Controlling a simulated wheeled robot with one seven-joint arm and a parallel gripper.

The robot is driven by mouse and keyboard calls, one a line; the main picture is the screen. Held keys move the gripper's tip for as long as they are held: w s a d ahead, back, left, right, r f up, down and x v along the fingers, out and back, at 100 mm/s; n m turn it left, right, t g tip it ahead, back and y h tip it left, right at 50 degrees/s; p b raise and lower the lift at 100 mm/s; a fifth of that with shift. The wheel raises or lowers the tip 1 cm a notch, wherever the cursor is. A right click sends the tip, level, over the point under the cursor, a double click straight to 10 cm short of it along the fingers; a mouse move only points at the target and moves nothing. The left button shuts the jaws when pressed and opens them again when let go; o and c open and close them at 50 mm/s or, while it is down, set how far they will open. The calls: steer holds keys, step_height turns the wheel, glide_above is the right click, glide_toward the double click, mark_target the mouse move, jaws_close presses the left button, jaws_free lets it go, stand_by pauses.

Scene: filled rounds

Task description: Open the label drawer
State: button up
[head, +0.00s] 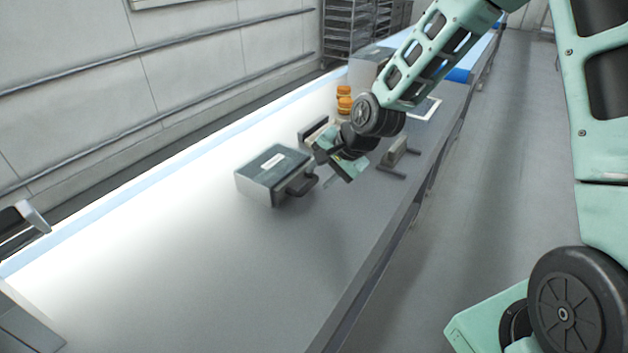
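A grey metal box (262,187) with a dark top and a pale label plate sits on the counter near the middle of the head view. I take it for the label drawer's housing. A black handle (300,186) sticks out from its right side. No open gap shows at the box. My gripper (328,160) is low over the counter, just right of and behind the box, close to the handle. I cannot tell whether it touches the handle. The fingertips are small and partly hidden, so their opening is unclear.
The long grey counter (290,270) is clear in front of the box. Orange jars (344,100) stand behind. A metal rack (347,28) is farther back. Open floor (480,200) lies right of the counter.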

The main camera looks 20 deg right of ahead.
mark_target(310, 185)
steer(key=shift+p+x, duration=0.3)
steer(key=shift+x, duration=1.75)
steer(key=shift+c, duration=0.4)
